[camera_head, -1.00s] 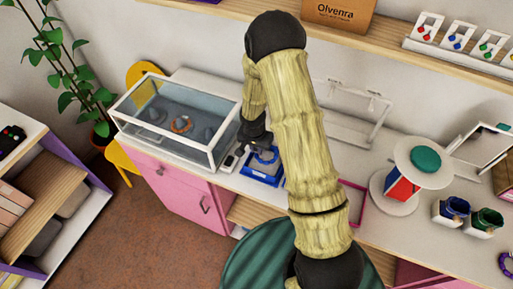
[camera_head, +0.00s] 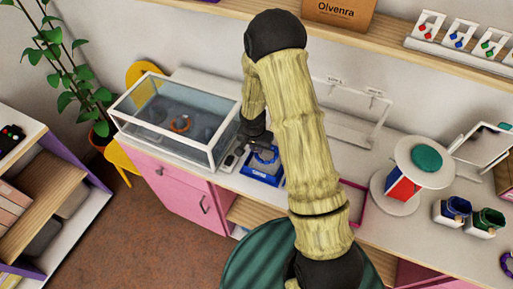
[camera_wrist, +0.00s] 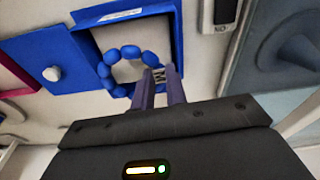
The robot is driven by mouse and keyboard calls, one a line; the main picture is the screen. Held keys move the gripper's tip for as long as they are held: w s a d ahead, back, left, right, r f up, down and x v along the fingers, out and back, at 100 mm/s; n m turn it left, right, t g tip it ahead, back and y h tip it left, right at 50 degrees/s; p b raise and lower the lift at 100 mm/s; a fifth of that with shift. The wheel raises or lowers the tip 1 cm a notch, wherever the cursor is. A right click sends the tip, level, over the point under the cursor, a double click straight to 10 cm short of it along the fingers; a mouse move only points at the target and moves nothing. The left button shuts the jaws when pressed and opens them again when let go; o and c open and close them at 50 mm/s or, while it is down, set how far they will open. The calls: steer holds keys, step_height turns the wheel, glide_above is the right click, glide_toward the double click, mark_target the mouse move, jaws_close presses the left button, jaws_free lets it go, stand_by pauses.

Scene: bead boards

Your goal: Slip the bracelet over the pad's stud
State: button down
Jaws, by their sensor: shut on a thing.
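The blue bead bracelet (camera_wrist: 105,70) hangs from my gripper (camera_wrist: 159,77), which is shut on one side of it at a pale bead marked M. The bracelet also shows below my gripper in the head view (camera_head: 265,155). The blue pad (camera_wrist: 28,47) lies on the counter; its white stud (camera_wrist: 52,73) stands left of the bracelet in the wrist view. The bracelet is apart from the stud and overlaps a pale, blue-edged area beside it.
A glass display case (camera_head: 180,125) stands close left of my gripper on the counter. A white hanging rack (camera_head: 360,130) and a round stand (camera_head: 403,212) are to the right.

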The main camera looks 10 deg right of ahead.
steer(key=shift+f+b, duration=0.35)
steer(key=shift+b, duration=0.15)
stand_by(1.0)
stand_by(0.4)
steer(key=c, duration=0.9)
jaws_free()
steer(key=shift+c, duration=0.2)
